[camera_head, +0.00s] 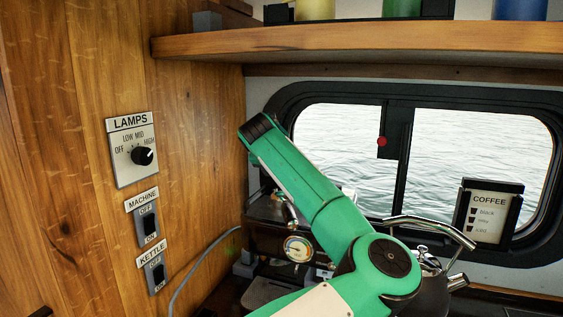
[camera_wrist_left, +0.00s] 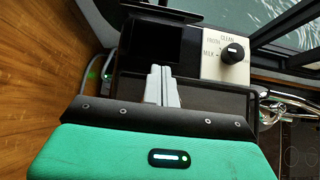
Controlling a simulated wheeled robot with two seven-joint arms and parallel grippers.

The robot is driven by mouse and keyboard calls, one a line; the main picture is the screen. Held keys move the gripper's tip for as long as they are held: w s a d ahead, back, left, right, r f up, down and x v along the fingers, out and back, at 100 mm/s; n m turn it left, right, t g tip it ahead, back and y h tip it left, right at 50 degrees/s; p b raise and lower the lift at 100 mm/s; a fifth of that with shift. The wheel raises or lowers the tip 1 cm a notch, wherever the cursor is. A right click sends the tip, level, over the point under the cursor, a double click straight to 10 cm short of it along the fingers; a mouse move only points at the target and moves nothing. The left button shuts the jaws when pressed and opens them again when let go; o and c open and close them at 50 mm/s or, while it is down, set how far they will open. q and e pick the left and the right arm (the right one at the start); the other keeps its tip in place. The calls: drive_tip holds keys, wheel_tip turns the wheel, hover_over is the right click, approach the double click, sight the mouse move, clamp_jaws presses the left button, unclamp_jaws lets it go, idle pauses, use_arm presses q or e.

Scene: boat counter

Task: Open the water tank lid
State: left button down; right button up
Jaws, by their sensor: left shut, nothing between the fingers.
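The coffee machine (camera_head: 322,271) stands in the corner under the window, largely hidden behind my green arm in the head view. Its top fills the middle of the left wrist view, with a dark rectangular recess or panel (camera_wrist_left: 150,45) beside a knob plate. I cannot tell for sure which dark part is the water tank lid, or whether it is raised. My left gripper (camera_wrist_left: 161,70) is shut and empty, its pale fingertips over the machine's dark top at the near edge of that rectangle. Contact cannot be told. My right gripper is not in view.
A knob plate (camera_wrist_left: 224,58) sits right of the fingers. A metal kettle (camera_head: 437,285) stands right of my arm. A wooden shelf (camera_head: 360,42) runs above the window. Switches (camera_head: 150,226) and a lamp dial (camera_head: 142,156) are on the left wall. A grey cable (camera_head: 200,262) hangs beside it.

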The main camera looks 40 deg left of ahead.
use_arm(q)
drive_tip(key=p+x, duration=0.2)
drive_tip(key=x, duration=0.4)
drive_tip(key=shift+w+a+r, duration=0.15)
drive_tip(key=shift+w+r, duration=0.05)
drive_tip(key=shift+w+a+r+p, duration=0.1)
drive_tip(key=shift+w+r+p, duration=0.4)
drive_tip(key=shift+p, duration=0.15)
drive_tip(key=shift+w+a+r+p, duration=0.1)
drive_tip(key=shift+w+r+p, duration=0.3)
drive_tip(key=shift+w+p, duration=0.1)
drive_tip(key=shift+w+a, duration=0.1)
drive_tip(key=shift+w, duration=0.3)
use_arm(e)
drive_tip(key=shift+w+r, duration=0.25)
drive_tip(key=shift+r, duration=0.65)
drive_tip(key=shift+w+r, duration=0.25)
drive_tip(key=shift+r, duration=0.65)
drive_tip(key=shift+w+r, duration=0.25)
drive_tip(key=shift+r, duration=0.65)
use_arm(q)
drive_tip(key=shift+a+r, duration=0.1)
drive_tip(key=shift+r, duration=0.05)
